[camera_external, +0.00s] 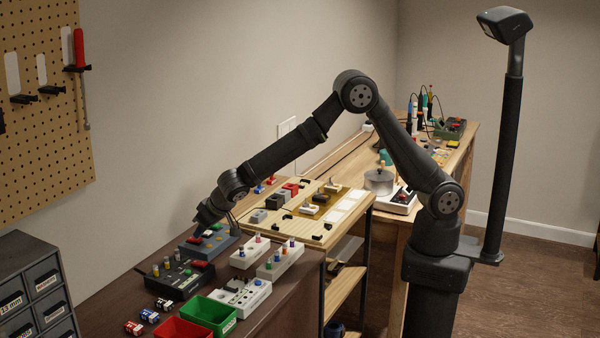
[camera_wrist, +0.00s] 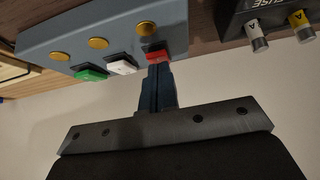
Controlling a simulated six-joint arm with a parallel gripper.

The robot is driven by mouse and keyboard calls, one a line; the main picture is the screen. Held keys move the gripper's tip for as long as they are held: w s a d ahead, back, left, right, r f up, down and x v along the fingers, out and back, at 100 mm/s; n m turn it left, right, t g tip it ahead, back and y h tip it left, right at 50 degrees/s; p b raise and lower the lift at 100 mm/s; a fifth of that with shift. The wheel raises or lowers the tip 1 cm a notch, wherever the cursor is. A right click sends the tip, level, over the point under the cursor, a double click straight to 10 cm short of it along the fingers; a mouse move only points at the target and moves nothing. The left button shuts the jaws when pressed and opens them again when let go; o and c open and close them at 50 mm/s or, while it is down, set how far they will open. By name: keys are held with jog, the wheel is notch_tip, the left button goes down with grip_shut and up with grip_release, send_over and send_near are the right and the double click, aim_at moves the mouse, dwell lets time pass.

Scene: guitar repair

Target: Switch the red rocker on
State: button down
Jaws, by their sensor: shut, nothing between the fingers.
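The red rocker (camera_wrist: 157,55) sits on a blue-grey switch box (camera_wrist: 60,30), in a row with a white rocker (camera_wrist: 122,67) and a green rocker (camera_wrist: 91,75). A brass-coloured round part lies beside each rocker. My gripper (camera_wrist: 158,68) is shut and empty, its fingertips right at the red rocker and covering part of it. I cannot tell whether they touch it or which way it is tipped. In the external view the switch box (camera_external: 222,246) is on the brown bench, with my gripper (camera_external: 199,229) low over it.
A black fuse box (camera_wrist: 262,12) is close beside the switch box; it also shows in the external view (camera_external: 165,284). White blocks with coloured pegs (camera_external: 275,268), a green bin (camera_external: 209,314) and a red bin (camera_external: 182,330) stand nearby. A wooden board (camera_external: 322,240) lies to the right.

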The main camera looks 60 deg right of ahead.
jog(key=shift+f, duration=0.1)
jog(key=shift+s+f, duration=0.15)
jog(key=shift+f, duration=0.2)
dwell(0.3)
jog(key=shift+r, duration=0.8)
